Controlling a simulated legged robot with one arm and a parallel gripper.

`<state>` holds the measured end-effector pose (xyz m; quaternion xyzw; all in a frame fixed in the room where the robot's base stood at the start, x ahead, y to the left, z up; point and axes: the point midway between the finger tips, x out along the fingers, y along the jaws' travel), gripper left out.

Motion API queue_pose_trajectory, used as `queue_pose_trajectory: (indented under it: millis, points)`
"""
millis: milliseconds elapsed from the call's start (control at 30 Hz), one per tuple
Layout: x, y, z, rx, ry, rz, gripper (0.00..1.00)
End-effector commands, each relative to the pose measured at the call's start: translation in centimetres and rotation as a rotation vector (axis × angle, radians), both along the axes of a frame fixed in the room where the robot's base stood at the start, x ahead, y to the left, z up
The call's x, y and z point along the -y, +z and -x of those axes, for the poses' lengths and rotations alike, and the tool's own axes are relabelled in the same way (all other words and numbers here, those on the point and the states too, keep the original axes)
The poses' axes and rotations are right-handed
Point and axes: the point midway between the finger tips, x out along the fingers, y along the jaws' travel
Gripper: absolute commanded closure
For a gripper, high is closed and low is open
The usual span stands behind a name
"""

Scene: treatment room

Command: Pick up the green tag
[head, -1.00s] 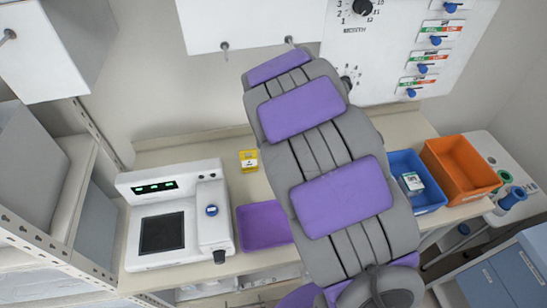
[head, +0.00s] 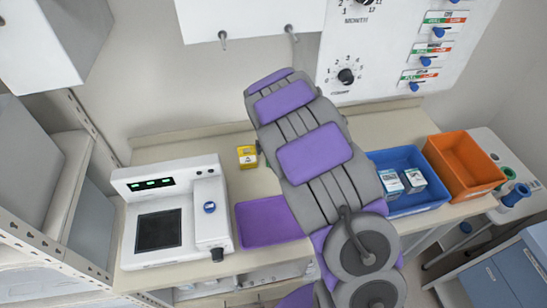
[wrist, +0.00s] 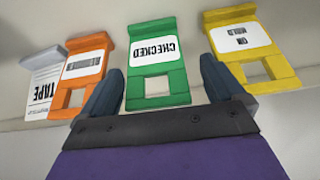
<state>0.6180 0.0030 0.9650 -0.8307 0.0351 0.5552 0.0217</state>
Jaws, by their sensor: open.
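The green tag (wrist: 156,62), with a white label reading CHECKED upside down, shows in the wrist view. It lies between the two fingers of my gripper (wrist: 163,75), which are open, one at each side of it. I see clear gaps between the fingers and the tag's sides; I cannot tell how far the tag is in depth. An orange tag (wrist: 80,72) is to its left and a yellow tag (wrist: 249,50) to its right.
A white TAPE package (wrist: 42,82) lies beyond the orange tag. On the counter are a white device (head: 128,258), a yellow item (head: 247,156), a purple tray (head: 262,222), a blue bin (head: 425,203) with white boxes, and an orange bin (head: 463,165).

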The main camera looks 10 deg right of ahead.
Motion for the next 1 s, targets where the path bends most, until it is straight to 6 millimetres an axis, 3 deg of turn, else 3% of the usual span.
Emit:
queue_pose_trajectory:
  millis: [133, 400, 1000]
  points:
    - [0.2, -1.9, -0.7, -0.001, -0.002, -0.002, 0.04]
    - [0.1, -2.0, -0.8, 0.000, -0.001, 0.000, 0.05]
    - [0.1, -2.0, -0.8, 0.000, -0.001, 0.001, 0.59]
